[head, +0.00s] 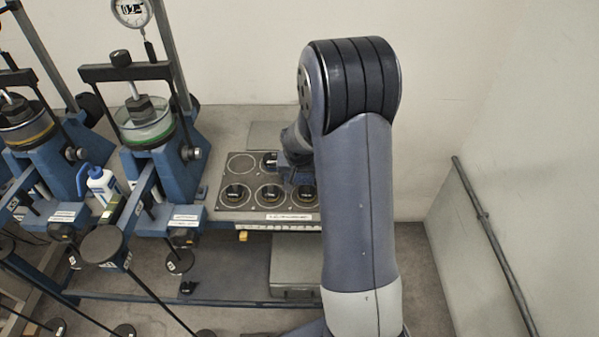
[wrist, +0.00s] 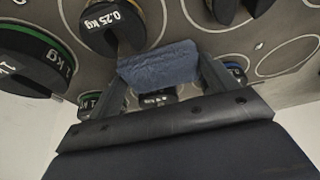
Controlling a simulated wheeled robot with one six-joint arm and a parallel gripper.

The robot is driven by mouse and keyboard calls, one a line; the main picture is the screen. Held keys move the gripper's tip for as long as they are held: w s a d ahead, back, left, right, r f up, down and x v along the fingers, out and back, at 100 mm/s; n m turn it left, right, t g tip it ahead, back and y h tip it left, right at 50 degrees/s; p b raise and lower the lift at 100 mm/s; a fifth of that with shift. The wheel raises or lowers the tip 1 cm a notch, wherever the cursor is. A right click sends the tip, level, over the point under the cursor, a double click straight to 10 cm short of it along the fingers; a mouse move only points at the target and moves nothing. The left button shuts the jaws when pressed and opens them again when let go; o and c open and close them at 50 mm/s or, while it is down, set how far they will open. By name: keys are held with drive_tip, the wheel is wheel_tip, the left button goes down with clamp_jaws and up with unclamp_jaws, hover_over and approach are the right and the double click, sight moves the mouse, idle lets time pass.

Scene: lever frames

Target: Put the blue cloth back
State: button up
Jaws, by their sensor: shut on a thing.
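The blue cloth (wrist: 158,65) is a small folded or bunched piece, seen in the wrist view between the two fingers of my gripper (wrist: 163,78). My gripper is shut on it. Behind it in that view is the grey plate (wrist: 187,45) with marked rings and black weights. In the head view my gripper (head: 297,168) is over the right part of this plate (head: 227,212), partly hidden by my arm. The cloth is hard to make out there. I cannot tell whether it touches the plate.
Black weights stand on the plate, including a 0.25 kg one (wrist: 108,25) and a green-edged one (wrist: 35,62) close to my gripper. A blue lever frame (head: 170,165) and a white bottle (head: 102,185) stand left of the plate. A wall pipe (head: 490,230) is at right.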

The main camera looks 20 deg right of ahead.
drive_tip(key=o, duration=0.9)
